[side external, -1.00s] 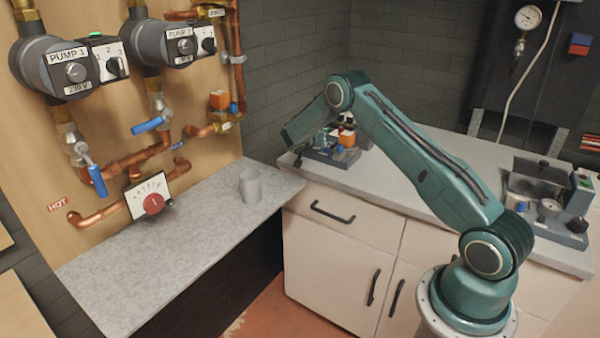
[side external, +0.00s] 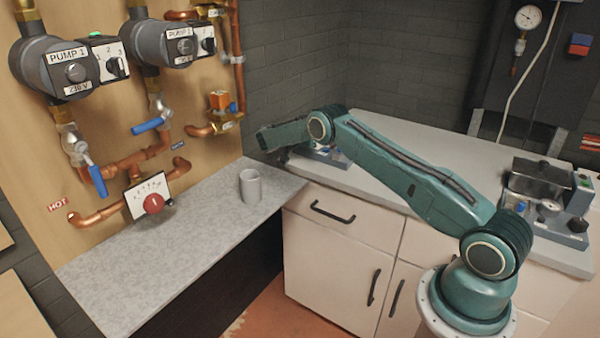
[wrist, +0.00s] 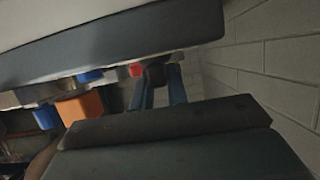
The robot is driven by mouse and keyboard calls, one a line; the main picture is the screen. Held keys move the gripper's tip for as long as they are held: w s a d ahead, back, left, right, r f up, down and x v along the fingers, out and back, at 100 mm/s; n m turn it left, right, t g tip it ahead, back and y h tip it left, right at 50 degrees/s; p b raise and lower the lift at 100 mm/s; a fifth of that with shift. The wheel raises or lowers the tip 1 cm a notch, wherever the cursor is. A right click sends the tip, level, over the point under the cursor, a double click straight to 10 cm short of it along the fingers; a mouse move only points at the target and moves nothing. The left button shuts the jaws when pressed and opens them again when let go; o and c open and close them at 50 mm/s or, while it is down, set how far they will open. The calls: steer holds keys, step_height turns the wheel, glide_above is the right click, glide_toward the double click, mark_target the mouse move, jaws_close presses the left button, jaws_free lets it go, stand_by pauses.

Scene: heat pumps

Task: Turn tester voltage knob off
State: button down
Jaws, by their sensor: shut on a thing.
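The tester appears to be the small grey device (side external: 330,158) in the back corner of the counter, mostly hidden behind my arm in the side view. In the wrist view, a large grey body (wrist: 120,45), likely the same device, fills the top, with blue parts, an orange block (wrist: 82,110) and a small red part (wrist: 136,70) below it. My gripper (wrist: 161,80) shows there as two dark blue fingers closed around a dark, knob-like part (wrist: 154,73) next to the red one. Its setting cannot be read. My fingers are hidden in the side view.
Another grey device with a gauge (side external: 548,208) stands on the right of the counter (side external: 400,138). A brick wall (wrist: 265,65) rises close beside my gripper. A grey mug (side external: 250,187) stands on the left shelf, below the pump panel.

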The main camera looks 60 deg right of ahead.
stand_by(0.5)
steer(key=c, duration=1.4)
jaws_free()
steer(key=shift+a, duration=0.1)
steer(key=v, duration=1.3)
steer(key=shift+w+a+r, duration=0.1)
steer(key=shift+w+a, duration=0.05)
steer(key=shift+a, duration=0.15)
